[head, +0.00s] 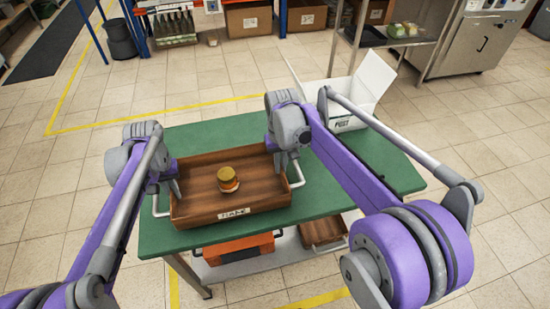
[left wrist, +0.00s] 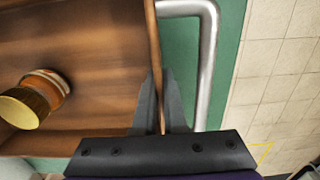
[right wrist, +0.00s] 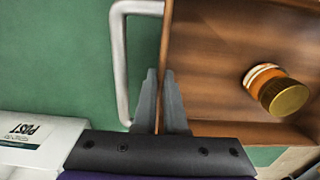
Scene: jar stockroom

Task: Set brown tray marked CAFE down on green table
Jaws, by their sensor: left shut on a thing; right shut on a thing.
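The brown wooden tray (head: 196,205) has a white label on its front wall; the lettering is hard to read. It is over the green table (head: 165,240); I cannot tell whether its bottom touches the top. A jar with a gold lid (head: 228,179) stands inside it. My left gripper (head: 167,190) is shut on the tray's left wall, and the left wrist view shows the fingers (left wrist: 162,103) on either side of that wall. My right gripper (head: 283,160) is shut on the right wall; its fingers (right wrist: 160,103) straddle it beside the metal handle (right wrist: 122,60).
A white open box marked POST (head: 345,120) stands at the table's back right. An orange crate (head: 238,249) and another brown tray (head: 324,231) are on the shelf below. The table's right part is clear.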

